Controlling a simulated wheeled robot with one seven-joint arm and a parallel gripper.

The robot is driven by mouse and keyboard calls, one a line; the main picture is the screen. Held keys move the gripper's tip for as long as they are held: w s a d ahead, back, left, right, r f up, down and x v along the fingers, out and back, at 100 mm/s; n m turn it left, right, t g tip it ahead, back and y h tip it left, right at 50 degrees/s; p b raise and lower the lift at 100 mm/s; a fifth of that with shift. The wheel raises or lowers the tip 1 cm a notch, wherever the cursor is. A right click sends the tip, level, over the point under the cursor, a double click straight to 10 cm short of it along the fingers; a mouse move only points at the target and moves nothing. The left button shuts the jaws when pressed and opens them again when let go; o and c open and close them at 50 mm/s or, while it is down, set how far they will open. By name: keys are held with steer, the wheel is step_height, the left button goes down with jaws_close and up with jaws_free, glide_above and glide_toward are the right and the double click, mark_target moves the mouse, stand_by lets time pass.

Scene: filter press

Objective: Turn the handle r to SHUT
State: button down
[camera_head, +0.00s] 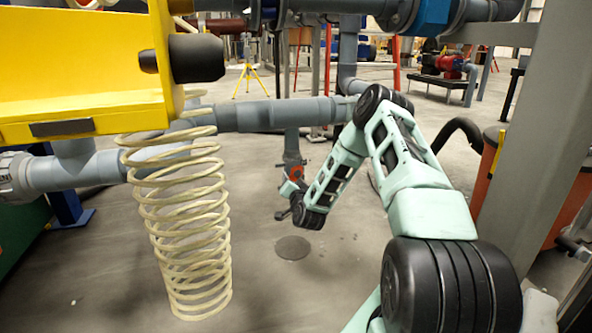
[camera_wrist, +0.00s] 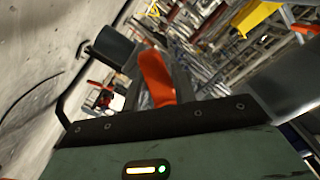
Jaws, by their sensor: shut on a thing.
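The handle r (camera_wrist: 157,78) is an orange lever in the middle of the wrist view, standing between the dark fingers of my gripper. In the head view a small red-orange part (camera_head: 297,172) shows at the lower end of a vertical grey pipe, beside my gripper (camera_head: 288,190). My gripper is shut on the handle. The arm reaches down and left to it. The fingers cover part of the handle, and the valve body is mostly hidden. I cannot read any SHUT or OPEN mark.
A grey horizontal pipe (camera_head: 265,115) runs just above my gripper. A pale coiled hose (camera_head: 185,230) hangs at left under a yellow beam (camera_head: 80,75). A grey steel column (camera_head: 535,130) stands close at right. The floor below is open around a round drain cover (camera_head: 292,248).

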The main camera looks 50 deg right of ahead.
steer(key=c, duration=2.1)
jaws_free()
steer(key=m, duration=0.1)
steer(key=w+r+m+p, duration=0.1)
steer(key=m, duration=0.1)
steer(key=a+r+m+p, duration=0.1)
steer(key=m, duration=0.1)
steer(key=shift+w+r, duration=0.15)
steer(key=shift+r, duration=0.1)
steer(key=shift+c, duration=0.2)
steer(key=shift+w+a+r+m, duration=0.1)
steer(key=shift+a+r+m, duration=0.1)
steer(key=shift+m, duration=0.8)
jaws_close()
steer(key=shift+r+m+p, duration=0.35)
steer(key=shift+m+p, duration=0.3)
steer(key=shift+m, duration=0.45)
steer(key=shift+r+m, duration=0.2)
steer(key=shift+m, duration=0.7)
steer(key=o, duration=1.3)
jaws_free()
steer(key=shift+f, duration=0.1)
steer(key=shift+s, duration=0.2)
steer(key=p+v, duration=0.3)
steer(key=v, duration=0.4)
steer(key=shift+d, duration=0.15)
